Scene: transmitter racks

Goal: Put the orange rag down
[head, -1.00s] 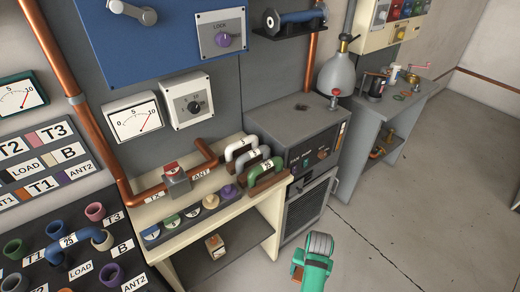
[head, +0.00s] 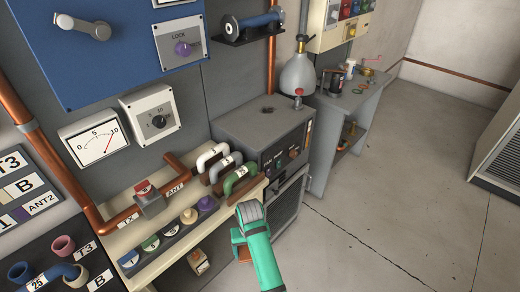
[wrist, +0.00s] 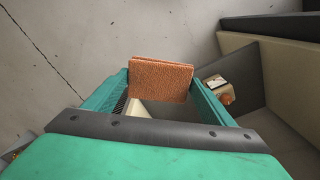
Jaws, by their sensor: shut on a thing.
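The orange rag (wrist: 160,80) is a flat, textured, folded piece. In the wrist view it sits between the tips of my green gripper (wrist: 160,88), which is shut on it. In the head view my gripper (head: 240,248) is at the lower middle, in front of the cream bench's right end, and a small orange-brown bit of the rag (head: 244,254) shows beside it. The rag is held up in the air, and the wrist view shows grey floor beyond it. Most of the rag is hidden in the head view by my gripper.
The cream bench (head: 118,242) carries U-shaped handles and coloured knobs. A small boxed meter (head: 199,262) sits on its lower shelf. A grey cabinet (head: 240,125) and a grey side table (head: 345,100) stand beyond. The floor (head: 400,180) to the right is clear.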

